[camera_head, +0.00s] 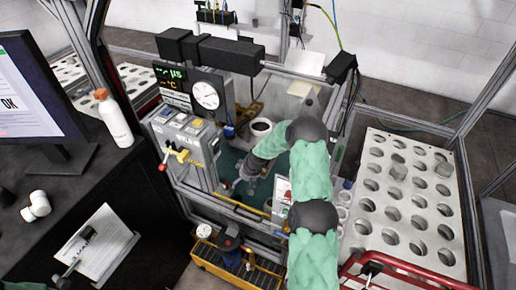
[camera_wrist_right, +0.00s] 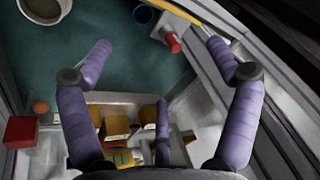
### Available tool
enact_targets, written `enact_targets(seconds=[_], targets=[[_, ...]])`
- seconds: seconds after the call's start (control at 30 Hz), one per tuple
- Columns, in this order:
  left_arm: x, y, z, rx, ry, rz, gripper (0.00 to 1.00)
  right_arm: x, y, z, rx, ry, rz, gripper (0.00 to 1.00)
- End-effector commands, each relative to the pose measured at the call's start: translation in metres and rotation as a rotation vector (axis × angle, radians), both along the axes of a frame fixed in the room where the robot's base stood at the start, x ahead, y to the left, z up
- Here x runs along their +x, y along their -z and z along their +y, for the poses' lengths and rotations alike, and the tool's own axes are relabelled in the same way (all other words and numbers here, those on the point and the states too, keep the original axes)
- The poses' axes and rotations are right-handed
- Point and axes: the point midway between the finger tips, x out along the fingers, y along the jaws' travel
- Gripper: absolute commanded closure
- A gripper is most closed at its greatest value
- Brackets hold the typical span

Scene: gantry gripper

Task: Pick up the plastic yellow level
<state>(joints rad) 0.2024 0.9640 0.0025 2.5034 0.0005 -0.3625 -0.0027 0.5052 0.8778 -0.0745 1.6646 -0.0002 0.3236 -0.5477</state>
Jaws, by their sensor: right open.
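My right gripper (camera_head: 247,186) reaches down into the framed work cell in the head view. In the right wrist view its purple fingers (camera_wrist_right: 160,60) are spread wide and nothing is between them. A small yellow piece (camera_wrist_right: 123,158) lies low in a light tray in the wrist view, partly hidden by the gripper; I cannot tell if it is the plastic yellow level. A long yellow bar (camera_wrist_right: 186,14) runs along the cell edge in that view.
The cell has a green floor (camera_wrist_right: 120,70) with a white cup (camera_wrist_right: 44,8) and a red-tipped part (camera_wrist_right: 172,42). A perforated white table (camera_head: 410,205) stands right; a monitor (camera_head: 35,95) and bottle (camera_head: 114,120) stand left.

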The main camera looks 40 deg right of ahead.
Motion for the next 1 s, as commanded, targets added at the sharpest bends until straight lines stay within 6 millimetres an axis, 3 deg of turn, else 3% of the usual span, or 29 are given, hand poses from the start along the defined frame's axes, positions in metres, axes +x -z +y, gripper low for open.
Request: enact_targets(seconds=[0.03, 0.2, 0.3, 0.4, 0.53, 0.8, 1.0], targets=[[0.0, -0.01, 0.0, 0.0, 0.0, 0.0, 0.16, 0.012, -0.025, -0.031, -0.026, 0.001, -0.024, 0.1], [0.0, -0.027, 0.0, 0.0, 0.0, 0.0, 0.16, 0.032, -0.093, -0.12, -0.104, -0.03, -0.069, 0.1], [0.0, -0.033, 0.0, 0.0, 0.0, -0.001, 0.16, 0.034, -0.123, -0.157, -0.138, -0.046, -0.083, 0.1], [0.0, -0.035, 0.0, 0.0, 0.0, -0.001, 0.16, 0.034, -0.14, -0.177, -0.159, -0.057, -0.09, 0.1], [0.0, -0.035, 0.0, 0.0, 0.0, 0.0, 0.16, 0.036, -0.139, -0.184, -0.165, -0.064, -0.091, 0.1], [0.0, -0.034, 0.0, 0.0, 0.0, 0.0, 0.16, 0.05, -0.105, -0.182, -0.166, -0.063, -0.092, 0.1], [0.0, -0.034, 0.0, 0.0, 0.0, 0.0, 0.16, 0.055, -0.094, -0.182, -0.167, -0.062, -0.094, 0.1]])
